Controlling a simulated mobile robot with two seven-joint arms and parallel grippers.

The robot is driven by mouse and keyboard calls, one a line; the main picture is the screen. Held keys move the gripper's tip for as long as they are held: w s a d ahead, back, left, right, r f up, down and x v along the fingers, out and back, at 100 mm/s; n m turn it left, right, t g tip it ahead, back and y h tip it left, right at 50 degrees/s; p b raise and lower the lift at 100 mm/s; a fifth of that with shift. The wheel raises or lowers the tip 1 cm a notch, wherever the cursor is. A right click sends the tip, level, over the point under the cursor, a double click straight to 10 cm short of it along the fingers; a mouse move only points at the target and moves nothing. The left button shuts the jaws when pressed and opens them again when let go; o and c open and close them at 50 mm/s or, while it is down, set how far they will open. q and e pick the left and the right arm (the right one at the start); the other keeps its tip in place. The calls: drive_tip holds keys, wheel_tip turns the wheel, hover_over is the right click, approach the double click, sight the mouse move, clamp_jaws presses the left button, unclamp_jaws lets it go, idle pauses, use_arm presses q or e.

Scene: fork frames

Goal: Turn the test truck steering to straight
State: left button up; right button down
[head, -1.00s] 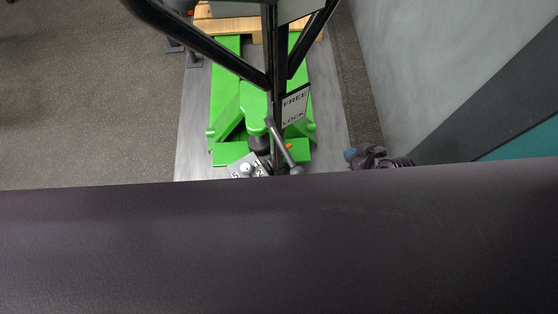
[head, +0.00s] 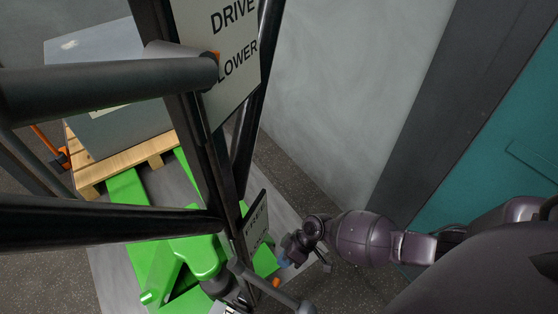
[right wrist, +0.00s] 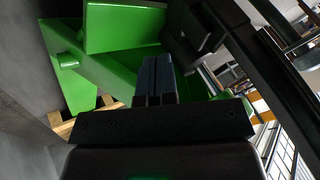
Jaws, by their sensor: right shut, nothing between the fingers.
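The test truck is a green pallet truck (head: 200,256) with a tall black tiller (head: 205,150) rising toward my head camera. A sign reading DRIVE and LOWER (head: 222,50) is fixed to the upper tiller. A smaller FREE sign (head: 256,222) sits lower, beside a grey lever (head: 262,285) at the truck's base. My right gripper (head: 285,262) is shut and empty, right of the tiller's lower end and near the lever. In the right wrist view its shut fingers (right wrist: 155,80) point toward the green truck body (right wrist: 125,28). Whether they touch anything cannot be told.
A grey box (head: 105,95) stands on a wooden pallet (head: 130,160) over the forks. A grey wall (head: 350,90) and a teal panel (head: 490,150) bound the right side. Dark handle bars (head: 100,90) cross the left of the head view.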

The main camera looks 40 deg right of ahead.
use_arm(q)
drive_tip(key=shift+a+f+t+b, duration=0.2)
drive_tip(key=shift+t+b, duration=0.1)
drive_tip(key=shift+b, duration=0.45)
use_arm(e)
drive_tip(key=s+a+f, duration=0.1)
drive_tip(key=a+f, duration=0.5)
drive_tip(key=a, duration=0.2)
drive_tip(key=shift+s, duration=0.15)
